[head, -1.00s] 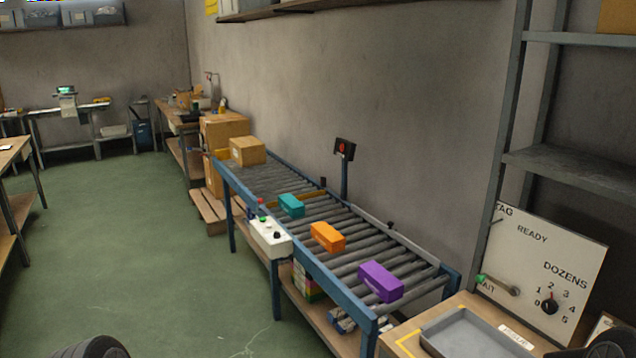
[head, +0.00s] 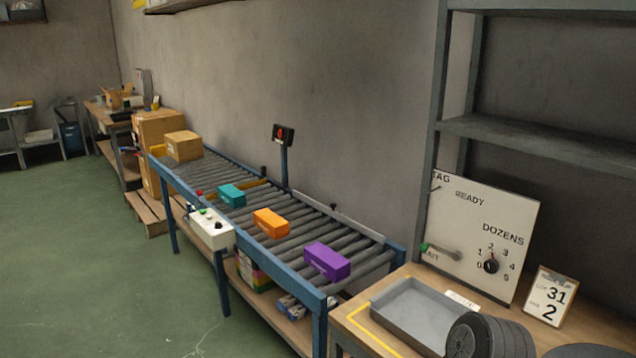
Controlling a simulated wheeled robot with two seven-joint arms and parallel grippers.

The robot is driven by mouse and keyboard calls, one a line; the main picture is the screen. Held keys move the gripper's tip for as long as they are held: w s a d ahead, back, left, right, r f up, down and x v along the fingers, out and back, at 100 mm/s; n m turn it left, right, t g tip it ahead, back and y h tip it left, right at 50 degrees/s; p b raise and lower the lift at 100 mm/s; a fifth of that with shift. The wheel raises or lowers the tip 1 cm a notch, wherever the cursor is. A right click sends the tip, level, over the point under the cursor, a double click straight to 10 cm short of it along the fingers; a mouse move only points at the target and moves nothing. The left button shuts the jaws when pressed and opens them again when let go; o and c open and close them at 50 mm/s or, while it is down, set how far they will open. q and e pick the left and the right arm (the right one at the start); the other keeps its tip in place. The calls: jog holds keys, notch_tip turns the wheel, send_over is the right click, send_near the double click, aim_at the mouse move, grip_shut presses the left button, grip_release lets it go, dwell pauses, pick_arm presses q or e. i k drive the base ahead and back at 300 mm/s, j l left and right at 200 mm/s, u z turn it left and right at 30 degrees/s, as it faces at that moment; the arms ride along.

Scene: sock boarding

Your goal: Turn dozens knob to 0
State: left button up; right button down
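The dozens knob (head: 491,266) is a small black knob on a white panel (head: 462,213). Digits 0 to 5 are set in an arc around it, under the word DOZENS. Its pointer is too small for me to read the setting surely. The panel leans upright at the back of the wooden bench on the right. The same panel carries a lever with a green end (head: 425,247), near the words READY and WAIT. Neither gripper is in view; only dark ribbed parts of my arm show at the bottom right, in front of the bench.
A grey tray (head: 384,299) sits on the bench (head: 349,318). A card reading 31 and 2 (head: 549,297) stands right of the panel. A roller conveyor holds teal (head: 231,195), orange (head: 270,222) and purple (head: 327,261) boxes. Grey shelving (head: 545,138) rises behind the bench. Green floor is open at left.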

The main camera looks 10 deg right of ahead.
aim_at(491, 265)
jog(key=z, duration=1.35)
